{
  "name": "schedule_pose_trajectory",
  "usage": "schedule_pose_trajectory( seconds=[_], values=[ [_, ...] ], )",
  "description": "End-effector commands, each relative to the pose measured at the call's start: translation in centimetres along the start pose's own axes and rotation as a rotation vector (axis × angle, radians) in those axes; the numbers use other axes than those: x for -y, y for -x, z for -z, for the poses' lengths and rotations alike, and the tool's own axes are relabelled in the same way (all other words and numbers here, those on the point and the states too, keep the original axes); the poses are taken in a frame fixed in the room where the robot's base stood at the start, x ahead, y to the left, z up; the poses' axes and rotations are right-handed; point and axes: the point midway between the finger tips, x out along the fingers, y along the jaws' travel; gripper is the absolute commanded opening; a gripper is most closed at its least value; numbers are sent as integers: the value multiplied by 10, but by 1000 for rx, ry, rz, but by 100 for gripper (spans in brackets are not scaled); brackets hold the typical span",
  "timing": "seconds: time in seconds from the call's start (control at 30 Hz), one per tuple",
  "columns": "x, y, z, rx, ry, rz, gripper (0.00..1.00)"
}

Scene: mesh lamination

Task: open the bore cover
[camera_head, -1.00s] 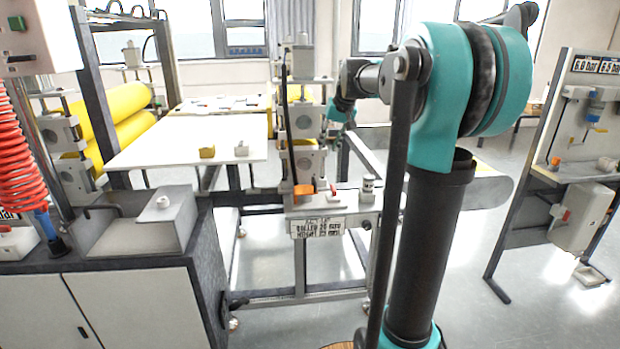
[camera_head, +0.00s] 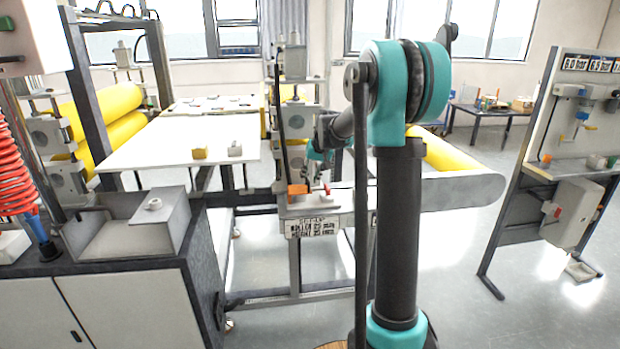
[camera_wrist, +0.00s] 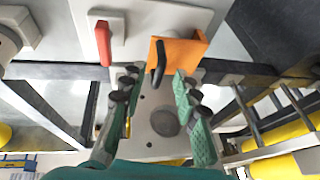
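An orange block-like part (camera_wrist: 180,52) with a black lever (camera_wrist: 158,62) on its front shows at the top of the wrist view; it looks like the bore cover, though I cannot be sure. It also shows in the head view (camera_head: 297,189), low on the roller stand. My gripper (camera_wrist: 155,88) is open and empty, its two green-padded fingers apart, pointing toward the orange part. The black lever lies just beyond the gap between the fingertips; I cannot tell whether they touch. A dark round disc (camera_wrist: 165,123) on a grey plate shows between the fingers. The bore itself is not clearly visible.
A red handle (camera_wrist: 103,43) stands left of the orange part. In the head view, a white table (camera_head: 185,145) with small blocks lies left of the stand, and yellow rollers (camera_head: 105,110) are behind. A tool panel (camera_head: 560,150) stands right, with open floor before it.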

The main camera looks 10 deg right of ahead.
Motion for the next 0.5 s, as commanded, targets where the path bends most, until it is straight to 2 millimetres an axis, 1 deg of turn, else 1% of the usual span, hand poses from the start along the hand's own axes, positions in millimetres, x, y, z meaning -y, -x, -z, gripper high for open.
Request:
schedule_pose_trajectory(
  seconds=[0.13,0.37,0.4,0.5],
  values=[
    [0,-7,0,0,0,0,31],
    [0,-8,0,0,0,0,31],
    [0,-7,0,0,0,0,30],
    [0,-7,0,0,0,0,17]
  ],
)
